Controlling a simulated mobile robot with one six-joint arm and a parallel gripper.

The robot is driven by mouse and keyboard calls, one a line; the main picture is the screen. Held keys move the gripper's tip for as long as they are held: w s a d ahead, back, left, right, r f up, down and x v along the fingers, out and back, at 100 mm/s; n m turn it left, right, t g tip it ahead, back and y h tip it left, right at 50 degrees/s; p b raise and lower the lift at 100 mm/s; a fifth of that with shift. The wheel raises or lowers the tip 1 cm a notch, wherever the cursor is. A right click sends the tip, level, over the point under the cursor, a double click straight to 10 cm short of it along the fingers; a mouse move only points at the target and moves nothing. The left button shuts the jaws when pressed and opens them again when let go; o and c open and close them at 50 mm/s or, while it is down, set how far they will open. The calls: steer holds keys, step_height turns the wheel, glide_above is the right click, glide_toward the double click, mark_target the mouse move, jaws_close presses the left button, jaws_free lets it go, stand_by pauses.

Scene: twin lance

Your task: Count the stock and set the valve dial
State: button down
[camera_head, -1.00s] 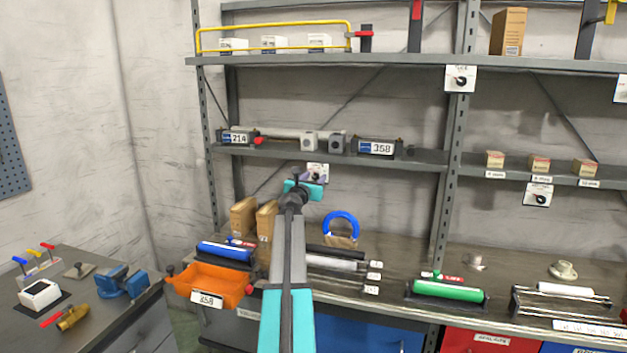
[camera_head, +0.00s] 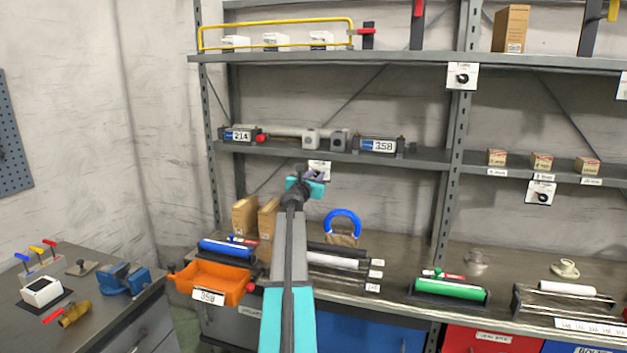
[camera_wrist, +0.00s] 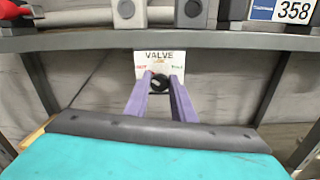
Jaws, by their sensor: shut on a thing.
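A white valve plate (camera_head: 321,165) is fixed below the middle shelf, partly hidden behind my wrist. The wrist view shows this plate (camera_wrist: 143,64) close up, headed "VALVE", with red lettering at left and green at right. A round black dial (camera_wrist: 160,83) sits at its lower middle. My gripper (camera_wrist: 161,90) has its two purple fingers reaching to the dial, one on each side, shut on it. The dial's exact setting is too small to read. Stock in view includes small cartons (camera_head: 542,162) on the right shelf and white boxes (camera_head: 276,40) on the top shelf.
The middle shelf edge (camera_wrist: 90,41) runs just above my fingers, with a device marked 358 (camera_head: 376,145) on it. The workbench below carries an orange bin (camera_head: 212,280), rollers and a blue ring (camera_head: 342,222). Another dial plate (camera_head: 541,193) hangs at right.

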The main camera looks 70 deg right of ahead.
steer(key=c, duration=2.5)
jaws_free()
steer(key=m+b, duration=0.4)
steer(key=m, duration=0.1)
steer(key=shift+s+d+f+b, duration=0.1)
steer(key=shift+b, duration=0.25)
steer(key=shift+c, duration=0.2)
steer(key=m+b, duration=0.6)
steer(key=shift+m, duration=0.3)
jaws_close()
steer(key=m+b, duration=0.6)
steer(key=shift+f+b, duration=0.1)
steer(key=shift+b, duration=0.3)
steer(key=m+b, duration=0.4)
steer(key=m, duration=0.1)
steer(key=shift+r+m+b, duration=0.25)
steer(key=shift+m+b, duration=0.05)
steer(key=o, duration=1)
jaws_free()
steer(key=shift+c, duration=0.2)
steer(key=shift+o, duration=0.5)
steer(key=shift+f, duration=0.15)
